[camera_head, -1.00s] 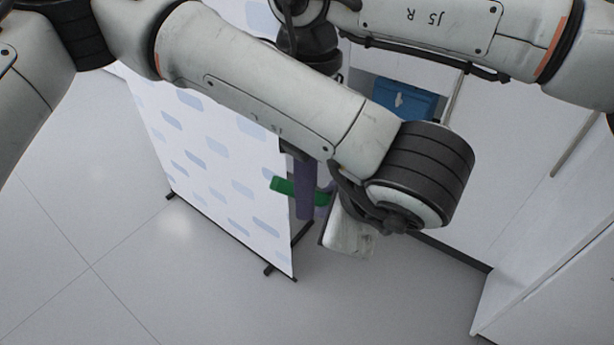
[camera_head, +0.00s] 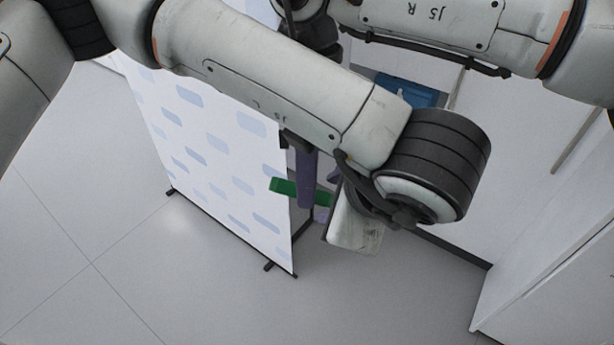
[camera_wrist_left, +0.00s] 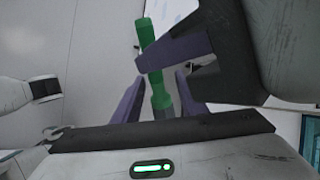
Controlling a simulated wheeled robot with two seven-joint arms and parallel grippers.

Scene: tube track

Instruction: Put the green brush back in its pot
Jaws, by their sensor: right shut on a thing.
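The green brush (camera_head: 284,187) is held level in the head view, in front of the white panel's right edge. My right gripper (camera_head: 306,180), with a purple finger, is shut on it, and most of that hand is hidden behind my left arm. In the left wrist view the brush (camera_wrist_left: 161,92) runs away from the camera, with a purple finger of my right gripper (camera_wrist_left: 180,50) across it. My left gripper (camera_wrist_left: 160,80) is open, one finger on each side of the brush's near end, with gaps visible. The pot is not in view.
A white panel with pale blue patches (camera_head: 215,145) stands on black feet to the left of the grippers. A blue box (camera_head: 405,92) is partly hidden behind my arms. A white cabinet (camera_head: 560,270) is at right. The grey floor at lower left is clear.

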